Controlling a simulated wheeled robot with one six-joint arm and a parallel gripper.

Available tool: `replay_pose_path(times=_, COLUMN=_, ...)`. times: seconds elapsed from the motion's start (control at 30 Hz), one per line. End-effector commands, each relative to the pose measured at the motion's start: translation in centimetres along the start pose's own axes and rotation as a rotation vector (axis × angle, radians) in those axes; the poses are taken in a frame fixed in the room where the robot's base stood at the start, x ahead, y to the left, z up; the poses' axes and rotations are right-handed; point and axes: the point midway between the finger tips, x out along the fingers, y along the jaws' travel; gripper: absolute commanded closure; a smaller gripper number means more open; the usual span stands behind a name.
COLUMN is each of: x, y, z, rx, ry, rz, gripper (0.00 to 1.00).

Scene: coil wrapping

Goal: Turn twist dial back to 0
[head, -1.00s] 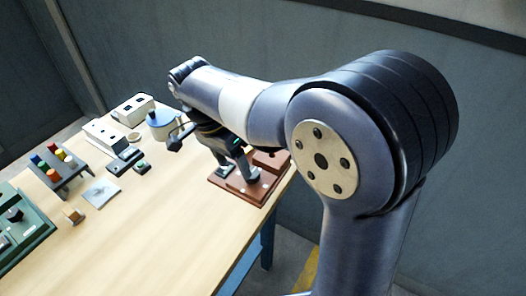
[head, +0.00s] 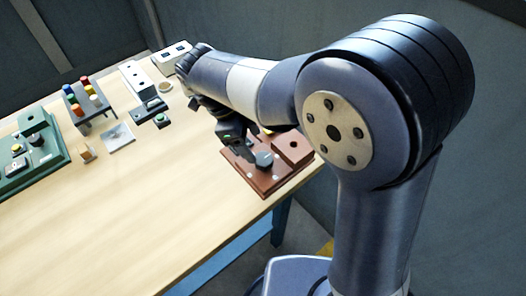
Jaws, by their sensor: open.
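A green panel box (head: 52,158) stands at the left edge of the table. A black knob (head: 37,139), which looks like the twist dial, is on its top; its marks are too small to read. My gripper (head: 251,154) is far to the right of the panel, pointing down over a brown board (head: 265,186). It is open, and I see nothing held in it. My arm partly hides the gripper, and I cannot tell whether it touches the board.
A grey rack (head: 92,112) with several coloured pegs, a flat metal plate (head: 117,138), a small wooden block (head: 87,152), a dark switch box (head: 150,111) and white boxes (head: 138,82) stand along the back. The front middle of the table is clear.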

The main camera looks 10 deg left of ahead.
Motion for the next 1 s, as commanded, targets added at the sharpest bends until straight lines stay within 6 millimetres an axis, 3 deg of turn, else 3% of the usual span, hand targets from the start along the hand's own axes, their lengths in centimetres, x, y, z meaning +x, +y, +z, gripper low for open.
replay_pose_path(times=0.2, x=4.0, y=0.1, z=-0.1, rx=0.000, ry=0.002, rz=0.004, gripper=0.36)
replay_pose_path(times=0.4, x=6.0, y=0.0, z=0.0, rx=0.000, ry=0.000, rz=0.002, gripper=0.36)
replay_pose_path(times=0.73, x=6.4, y=0.0, z=0.0, rx=0.000, ry=-0.001, rz=0.000, gripper=0.36)
replay_pose_path(times=1.0, x=6.3, y=0.0, z=0.0, rx=-0.001, ry=-0.001, rz=0.000, gripper=0.57)
